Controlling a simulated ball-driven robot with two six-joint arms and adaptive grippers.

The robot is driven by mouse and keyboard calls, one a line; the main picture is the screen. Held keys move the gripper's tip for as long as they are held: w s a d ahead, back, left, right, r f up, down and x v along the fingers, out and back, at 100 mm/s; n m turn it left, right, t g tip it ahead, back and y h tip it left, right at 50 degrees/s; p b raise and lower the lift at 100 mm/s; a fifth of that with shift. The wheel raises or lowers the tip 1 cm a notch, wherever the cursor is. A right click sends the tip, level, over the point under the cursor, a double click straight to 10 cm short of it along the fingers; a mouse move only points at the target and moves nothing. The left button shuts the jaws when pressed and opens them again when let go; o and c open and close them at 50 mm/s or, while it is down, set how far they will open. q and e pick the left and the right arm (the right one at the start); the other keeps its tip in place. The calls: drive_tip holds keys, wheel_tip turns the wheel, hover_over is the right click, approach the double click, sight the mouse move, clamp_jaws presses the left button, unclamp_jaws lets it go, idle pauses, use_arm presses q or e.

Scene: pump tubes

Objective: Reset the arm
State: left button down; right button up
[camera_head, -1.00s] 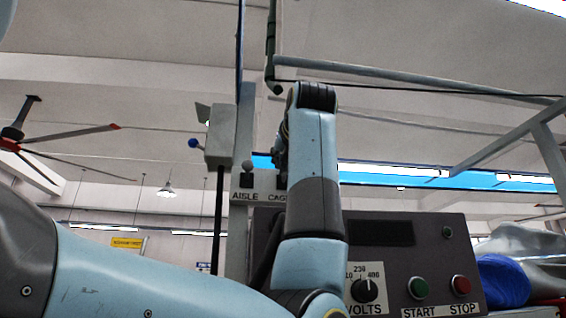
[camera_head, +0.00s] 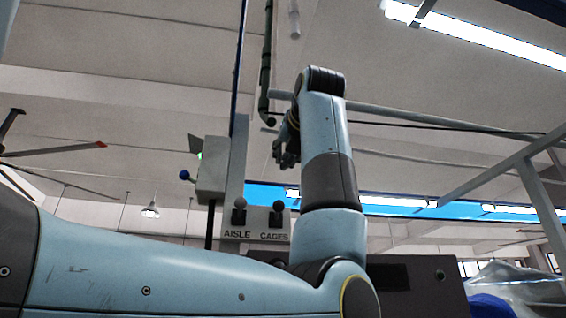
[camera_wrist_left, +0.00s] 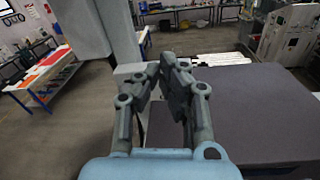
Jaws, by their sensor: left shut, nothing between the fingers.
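My left gripper (camera_head: 286,150) shows in the head view, partly behind the forearm of my raised left arm. It hangs beside the arm's upper link, in front of the ceiling and above the switch post. In the left wrist view my left gripper (camera_wrist_left: 166,72) has its fingertips together, with nothing between them. It is above a dark grey flat-topped box (camera_wrist_left: 250,110) and apart from any object I can make out. My right gripper is not in view.
A post with a switch plate (camera_head: 256,235) marked AISLE and CAGES stands behind my arm. The dark control panel (camera_head: 420,285) is low at the right, near a plastic-wrapped bundle (camera_head: 515,290). A pale rail (camera_head: 420,120) runs overhead. Benches (camera_wrist_left: 45,75) stand farther off.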

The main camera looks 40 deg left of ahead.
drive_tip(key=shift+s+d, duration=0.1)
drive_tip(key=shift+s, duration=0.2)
